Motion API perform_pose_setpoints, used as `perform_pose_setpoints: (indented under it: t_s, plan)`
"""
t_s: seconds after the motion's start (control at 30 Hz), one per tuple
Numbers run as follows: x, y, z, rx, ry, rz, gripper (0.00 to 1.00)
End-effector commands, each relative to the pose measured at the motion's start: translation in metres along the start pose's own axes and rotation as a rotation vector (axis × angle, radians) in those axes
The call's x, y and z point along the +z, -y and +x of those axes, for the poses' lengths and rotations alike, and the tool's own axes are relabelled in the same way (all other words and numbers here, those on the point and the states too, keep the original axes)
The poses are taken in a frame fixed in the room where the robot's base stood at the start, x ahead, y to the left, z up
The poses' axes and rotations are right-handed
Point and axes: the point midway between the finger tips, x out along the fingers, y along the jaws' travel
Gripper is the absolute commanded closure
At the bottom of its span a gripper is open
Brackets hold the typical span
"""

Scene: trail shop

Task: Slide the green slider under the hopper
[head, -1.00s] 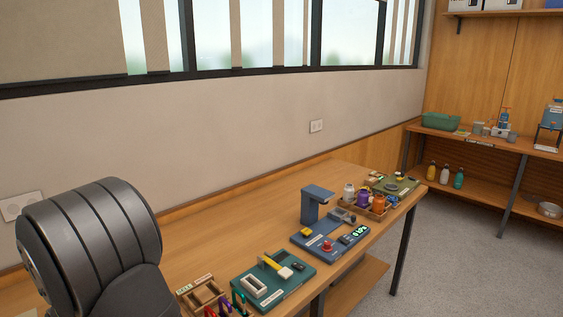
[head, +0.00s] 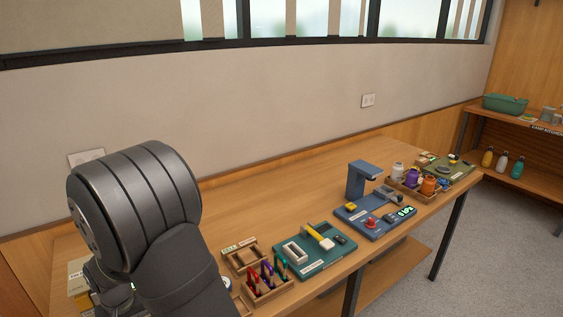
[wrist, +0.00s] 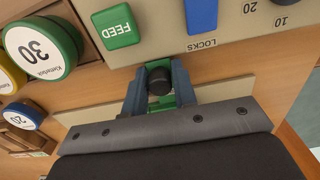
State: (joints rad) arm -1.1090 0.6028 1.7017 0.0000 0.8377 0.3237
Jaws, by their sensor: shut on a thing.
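In the wrist view my gripper (wrist: 158,86) has its two blue-grey fingers closed on either side of a dark round knob (wrist: 159,76). A green piece (wrist: 163,101), which looks like the green slider, shows between the fingers just below the knob. Most of it is hidden by the fingers and gripper body. The beige panel (wrist: 150,55) above carries a green block marked FEED (wrist: 117,24). I cannot make out the hopper in either view. In the head view my arm hides my gripper.
A blue block (wrist: 202,15) and number marks are on the panel. Round containers with green (wrist: 40,48), yellow and blue rims stand left of it. In the head view, a green board (head: 316,250), a blue stand (head: 374,215) and small trays line the wooden bench (head: 215,210).

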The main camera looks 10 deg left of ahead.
Motion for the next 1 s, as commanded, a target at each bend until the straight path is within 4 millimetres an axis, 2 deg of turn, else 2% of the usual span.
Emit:
perform_pose_setpoints:
  t_s: [1.0]
  plan:
    - [-0.001, 0.061, -0.001, -0.002, -0.004, -0.001, 0.95]
